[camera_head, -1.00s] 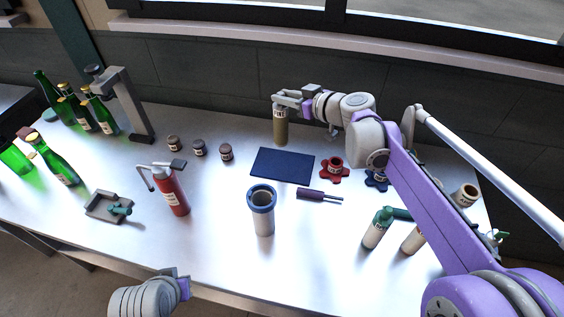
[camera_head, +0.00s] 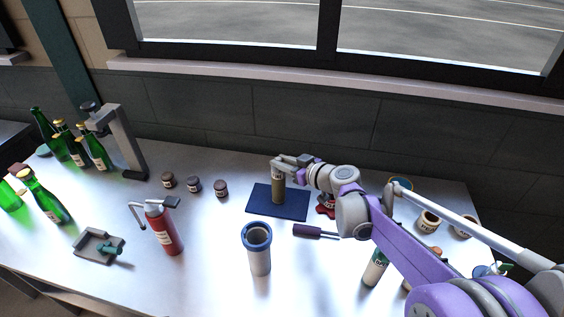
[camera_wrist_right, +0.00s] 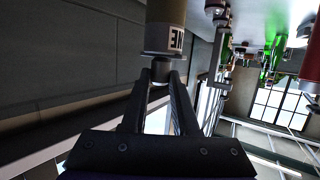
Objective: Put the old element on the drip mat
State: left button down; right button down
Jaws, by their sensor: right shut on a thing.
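The old element is an olive-brown cylinder (camera_head: 278,188), upright over the middle of the dark blue drip mat (camera_head: 257,208). Its lower end appears at or very near the mat; contact cannot be told for sure. My right gripper (camera_head: 280,166) is shut on its top end. The right wrist view shows the fingers (camera_wrist_right: 160,78) closed on a small knob at the cylinder's end (camera_wrist_right: 165,35), with part of a label visible. My left gripper is not in view.
A white housing with a blue collar (camera_head: 259,255) stands in front of the mat. A red knob (camera_head: 325,207) sits right of the mat, partly behind my arm. Small jars (camera_head: 194,186) stand left; a red extinguisher-like bottle (camera_head: 165,232) stands front left.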

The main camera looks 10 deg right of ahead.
jog(key=c, duration=1.1)
grip_release()
jog(key=shift+f, duration=0.2)
jog(key=o, duration=0.4)
jog(key=shift+r, duration=0.25)
jog(key=v, duration=1.2)
jog(key=s+a+f+m+g+h, duration=0.1)
jog(key=s+f+g, duration=0.1)
jog(key=s+f, duration=0.2)
jog(key=s+a+f+m+g+h, duration=0.1)
jog(key=s+f, duration=0.3)
jog(key=s, duration=0.6)
jog(key=s+a+f+m+g+h, duration=0.2)
jog(key=s+f+g+h, duration=0.1)
jog(key=s, duration=0.4)
jog(key=shift+s+a+f+m, duration=0.1)
jog(key=shift+s+f+m, duration=0.05)
jog(key=shift+f, duration=0.3)
jog(key=shift+s+f+m, duration=0.1)
jog(key=shift+f+m, duration=0.05)
jog(key=shift+f, duration=0.3)
jog(key=s+d+f+h, duration=0.1)
jog(key=s+d+m+h, duration=0.1)
jog(key=s, duration=0.1)
jog(key=s+d+f+m+h, duration=0.1)
jog(key=shift+s+d+f+g, duration=0.1)
jog(key=shift+s+f+g, duration=0.1)
jog(key=shift+f+g, duration=0.15)
